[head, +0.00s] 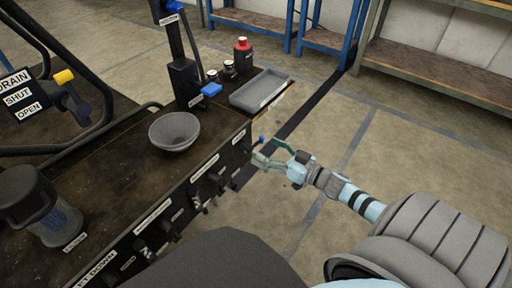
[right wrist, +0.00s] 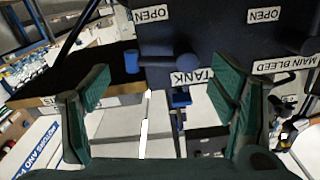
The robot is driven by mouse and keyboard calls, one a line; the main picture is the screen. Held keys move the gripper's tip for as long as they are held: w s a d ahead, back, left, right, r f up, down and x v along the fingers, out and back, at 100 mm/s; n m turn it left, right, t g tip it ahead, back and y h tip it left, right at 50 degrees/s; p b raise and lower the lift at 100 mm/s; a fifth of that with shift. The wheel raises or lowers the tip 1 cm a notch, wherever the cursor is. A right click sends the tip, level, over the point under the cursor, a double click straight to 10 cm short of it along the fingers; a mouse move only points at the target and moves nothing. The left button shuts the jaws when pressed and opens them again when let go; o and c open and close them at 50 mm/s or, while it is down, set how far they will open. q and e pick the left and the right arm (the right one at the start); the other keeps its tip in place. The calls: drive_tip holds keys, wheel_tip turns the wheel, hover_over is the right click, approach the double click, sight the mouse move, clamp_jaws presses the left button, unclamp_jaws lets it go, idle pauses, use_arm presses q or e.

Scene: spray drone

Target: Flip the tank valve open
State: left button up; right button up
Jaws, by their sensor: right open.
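The tank valve is a dark lever with a blue tip (right wrist: 131,62) on the dark panel, above the TANK label (right wrist: 190,77) in the right wrist view. Its lever points left, with OPEN labels higher in the picture. In the head view a small blue tip (head: 262,138) shows at the panel's far end, close to my right gripper (head: 266,152). In the right wrist view my right gripper (right wrist: 165,88) is open and empty. The lever appears between and beyond its green fingers; I see no contact. My left gripper is not in view.
More levers line the bench's front panel. A DRAIN valve (head: 62,78) is at left. The floor at right is clear around my arm.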

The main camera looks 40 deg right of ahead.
sight(257, 142)
drive_tip(key=x, duration=0.4)
drive_tip(key=shift+w+b, duration=0.3)
drive_tip(key=shift+b, duration=0.1)
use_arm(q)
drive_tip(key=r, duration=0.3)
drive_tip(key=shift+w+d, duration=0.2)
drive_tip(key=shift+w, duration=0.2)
use_arm(e)
drive_tip(key=c, duration=1)
drive_tip(key=shift+r+n+p, duration=0.4)
drive_tip(key=shift+n+p, duration=0.5)
drive_tip(key=shift+p, duration=0.2)
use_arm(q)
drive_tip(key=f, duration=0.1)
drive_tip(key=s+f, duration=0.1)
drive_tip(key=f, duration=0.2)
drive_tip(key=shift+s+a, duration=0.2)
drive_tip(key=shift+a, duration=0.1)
use_arm(e)
drive_tip(key=shift+o, duration=0.2)
drive_tip(key=o, duration=1)
drive_tip(key=shift+d+f, duration=0.1)
drive_tip(key=shift+c, duration=0.2)
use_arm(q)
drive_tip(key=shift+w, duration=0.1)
